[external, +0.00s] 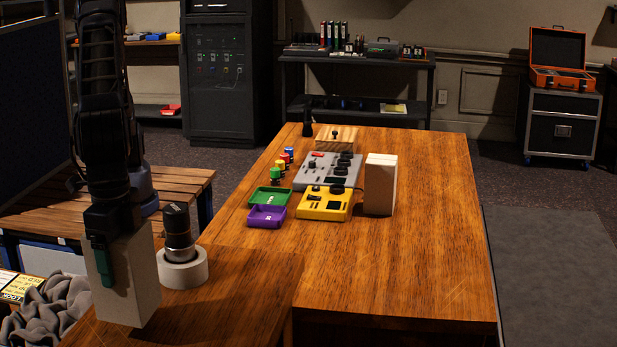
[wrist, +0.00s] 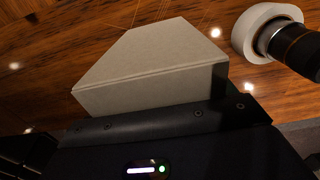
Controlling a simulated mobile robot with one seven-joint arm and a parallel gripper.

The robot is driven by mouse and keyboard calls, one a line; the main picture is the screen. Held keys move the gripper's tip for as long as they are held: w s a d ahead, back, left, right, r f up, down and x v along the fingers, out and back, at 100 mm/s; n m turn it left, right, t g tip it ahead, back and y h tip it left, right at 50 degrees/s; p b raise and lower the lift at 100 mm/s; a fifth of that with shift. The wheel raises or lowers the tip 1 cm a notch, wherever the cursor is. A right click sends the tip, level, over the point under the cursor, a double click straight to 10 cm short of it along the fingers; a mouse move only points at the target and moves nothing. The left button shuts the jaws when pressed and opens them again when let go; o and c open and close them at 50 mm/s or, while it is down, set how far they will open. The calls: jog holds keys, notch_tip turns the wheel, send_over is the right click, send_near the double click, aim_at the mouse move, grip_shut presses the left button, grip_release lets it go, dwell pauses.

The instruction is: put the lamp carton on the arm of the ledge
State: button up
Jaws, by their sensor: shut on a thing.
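A plain pale carton (external: 135,285), the likely lamp carton, is held upright by my gripper (external: 104,262) at the lower left of the external view. My gripper is shut on it from above. The carton (wrist: 155,65) fills the middle of the wrist view, just beyond the gripper's dark edge. The carton is over the near-left wooden section (external: 235,300), likely the arm of the ledge, which joins the larger wooden top (external: 420,270). I cannot tell whether the carton's base touches the wood. A second pale box (external: 380,185) stands upright on the larger top.
A white ring (external: 183,268) with a dark cylinder (external: 178,225) in it stands close right of the held carton. A yellow device (external: 324,204), a grey mixer (external: 328,170), a green tray (external: 270,198) and a purple tray (external: 267,216) sit farther back. The larger top's near right is clear.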

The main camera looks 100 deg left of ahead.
jog(key=shift+f, duration=2.1)
jog(key=shift+f, duration=0.15)
jog(key=o, duration=0.9)
jog(key=shift+o, duration=0.2)
